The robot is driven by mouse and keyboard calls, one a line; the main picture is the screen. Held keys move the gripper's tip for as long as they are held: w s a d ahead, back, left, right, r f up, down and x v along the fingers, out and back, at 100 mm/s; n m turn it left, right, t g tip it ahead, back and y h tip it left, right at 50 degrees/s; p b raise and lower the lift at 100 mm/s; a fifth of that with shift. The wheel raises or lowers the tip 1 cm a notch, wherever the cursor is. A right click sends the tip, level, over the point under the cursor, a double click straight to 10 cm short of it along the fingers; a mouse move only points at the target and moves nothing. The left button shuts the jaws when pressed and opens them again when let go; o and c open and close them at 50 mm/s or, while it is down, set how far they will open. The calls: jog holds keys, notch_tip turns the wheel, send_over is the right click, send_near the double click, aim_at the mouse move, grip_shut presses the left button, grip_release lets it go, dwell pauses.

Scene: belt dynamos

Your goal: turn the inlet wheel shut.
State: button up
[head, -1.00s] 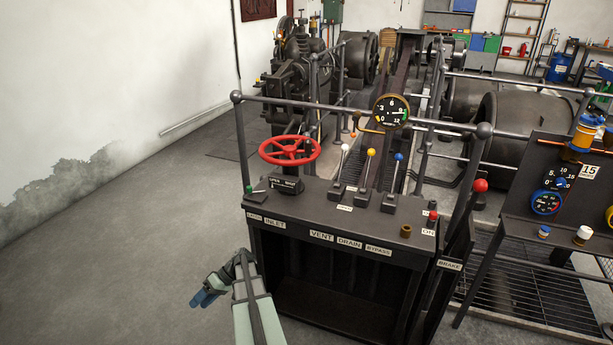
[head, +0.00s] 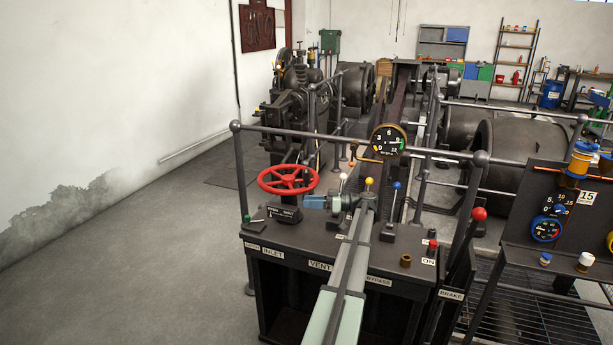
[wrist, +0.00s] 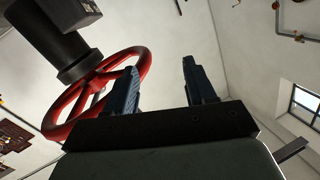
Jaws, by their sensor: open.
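The red inlet wheel (head: 288,180) lies flat on its post above the INLET label at the left of the console (head: 290,235). In the wrist view the wheel (wrist: 141,62) shows at the left, with its dark post above it. My gripper (head: 308,202) is just right of the wheel, pointing left, with its fingertips near the right side of the rim. In the wrist view my gripper (wrist: 160,70) has its two blue fingers apart, with nothing between them. One finger overlaps the rim's near side in that picture; I cannot tell whether it touches.
Levers with a yellow knob (head: 369,182) and a blue knob (head: 396,186) stand close to my wrist. A rail with a round gauge (head: 388,140) runs behind the console. The brake lever's red knob (head: 479,214) is at the right. The floor left of the console is clear.

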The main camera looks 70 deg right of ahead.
jog(key=n+h, duration=0.1)
jog(key=n, duration=0.1)
send_near(307, 174)
jog(key=shift+t, duration=0.3)
jog(key=x, duration=0.3)
jog(key=d+f+x, duration=0.1)
jog(key=x, duration=0.6)
jog(key=shift+w+d+f, duration=0.1)
jog(key=shift+w+f, duration=0.05)
jog(key=shift+w, duration=0.2)
jog(key=shift+c, duration=0.3)
grip_shut()
